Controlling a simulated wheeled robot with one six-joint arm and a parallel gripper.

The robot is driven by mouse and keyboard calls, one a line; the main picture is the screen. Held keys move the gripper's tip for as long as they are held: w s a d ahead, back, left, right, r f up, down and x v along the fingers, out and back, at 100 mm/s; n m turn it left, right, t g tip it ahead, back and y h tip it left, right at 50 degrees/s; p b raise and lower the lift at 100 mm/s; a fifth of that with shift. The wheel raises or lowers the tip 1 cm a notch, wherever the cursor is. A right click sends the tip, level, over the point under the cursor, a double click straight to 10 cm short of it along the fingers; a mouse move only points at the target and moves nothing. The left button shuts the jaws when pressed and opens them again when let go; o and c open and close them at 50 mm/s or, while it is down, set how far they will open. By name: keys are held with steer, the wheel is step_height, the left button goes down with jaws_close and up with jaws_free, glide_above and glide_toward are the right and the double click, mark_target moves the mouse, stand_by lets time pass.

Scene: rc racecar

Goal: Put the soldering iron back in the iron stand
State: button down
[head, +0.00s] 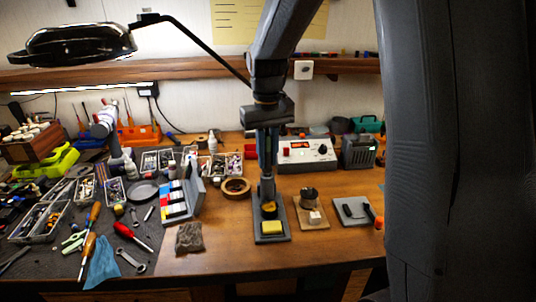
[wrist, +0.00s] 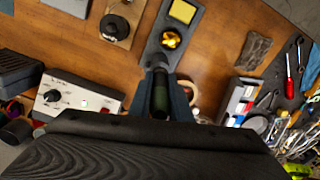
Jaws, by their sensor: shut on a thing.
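The iron stand is a grey plate (head: 262,238) with a yellow sponge and a brass-coloured coil, on the wooden bench; it also shows at the top of the wrist view (wrist: 158,38). My gripper (head: 267,172) points down directly over the rear of the stand. In the wrist view my gripper (wrist: 163,100) is shut on the soldering iron (wrist: 160,92), whose dark green and black handle lies between the fingers. The iron lines up with the grey holder at the stand's rear. Its tip is hidden, and I cannot tell how deep it sits in the holder.
A white control unit (head: 306,153) with a red display stands behind right. A small wooden base with a dark cup (head: 308,195) is right of the stand. A tape roll (head: 236,187) and a grey rack (head: 190,190) are left.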

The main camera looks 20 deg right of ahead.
mark_target(267, 129)
steer(key=shift+f, duration=0.6)
steer(key=c, duration=1.2)
jaws_free()
steer(key=shift+o, duration=0.2)
steer(key=shift+r, duration=0.1)
steer(key=shift+r+p, duration=3.4)
steer(key=shift+r, duration=1)
steer(key=shift+m+t, duration=0.4)
steer(key=shift+t, duration=0.3)
steer(key=s+f+b, duration=0.2)
steer(key=s+f, duration=0.3)
steer(key=s+f+b, duration=0.3)
steer(key=s+f, duration=0.2)
steer(key=s, duration=0.1)
steer(key=s+f+b, duration=0.3)
steer(key=s+f, duration=0.2)
steer(key=shift+s+f, duration=0.3)
steer(key=shift+s, duration=0.1)
